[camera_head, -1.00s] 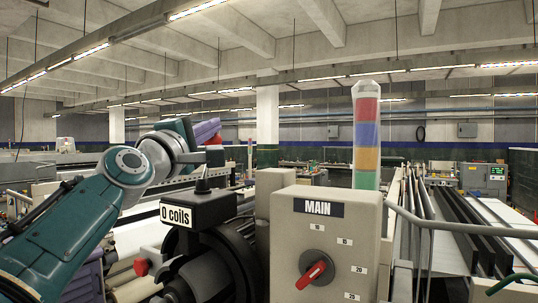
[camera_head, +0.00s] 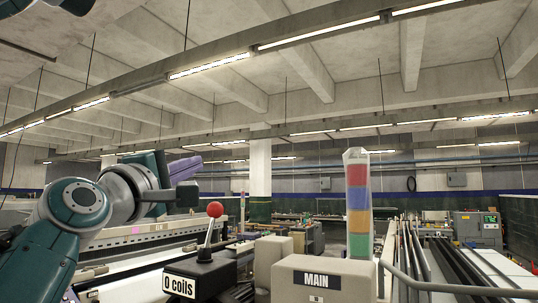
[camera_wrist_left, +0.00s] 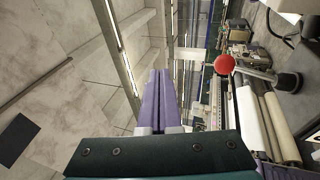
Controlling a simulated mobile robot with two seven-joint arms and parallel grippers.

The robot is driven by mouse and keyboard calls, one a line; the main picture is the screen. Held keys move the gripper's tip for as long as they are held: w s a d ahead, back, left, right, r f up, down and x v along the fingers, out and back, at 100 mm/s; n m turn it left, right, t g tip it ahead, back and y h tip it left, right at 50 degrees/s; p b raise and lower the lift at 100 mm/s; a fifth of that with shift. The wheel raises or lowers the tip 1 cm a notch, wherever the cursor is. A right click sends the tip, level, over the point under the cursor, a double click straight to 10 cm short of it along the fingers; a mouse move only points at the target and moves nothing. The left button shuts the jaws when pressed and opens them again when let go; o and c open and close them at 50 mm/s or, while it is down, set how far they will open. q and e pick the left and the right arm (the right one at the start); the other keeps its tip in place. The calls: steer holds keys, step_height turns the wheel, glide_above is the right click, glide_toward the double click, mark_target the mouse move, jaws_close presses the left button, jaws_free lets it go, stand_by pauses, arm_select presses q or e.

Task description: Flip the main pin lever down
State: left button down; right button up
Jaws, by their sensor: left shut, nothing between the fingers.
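A lever with a red ball knob (camera_head: 215,209) stands nearly upright on a black box labelled "0 coils" (camera_head: 205,268). It is left of the beige box labelled "MAIN" (camera_head: 318,280), whose lower part is cut off by the frame. My left gripper (camera_head: 185,166), with purple fingers, is shut and empty. In the head view it appears above and left of the red knob, with a gap between them. In the left wrist view the shut fingers (camera_wrist_left: 158,95) point up the picture, and the red knob (camera_wrist_left: 224,64) is to their right, apart from them. My right gripper is not in view.
A signal tower (camera_head: 358,205) with red, blue, orange and green bands stands behind the MAIN box. A metal rail (camera_head: 440,287) curves along the right. Loom machinery fills the floor behind. Open air surrounds the red knob.

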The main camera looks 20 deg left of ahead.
arm_select(q)
steer(key=shift+s+d+r+b, duration=0.15)
steer(key=shift+s+r, duration=0.3)
steer(key=shift+s, duration=0.3)
steer(key=shift+s+d+r+b, duration=0.15)
steer(key=shift+s+r, duration=0.25)
steer(key=shift+s, duration=0.35)
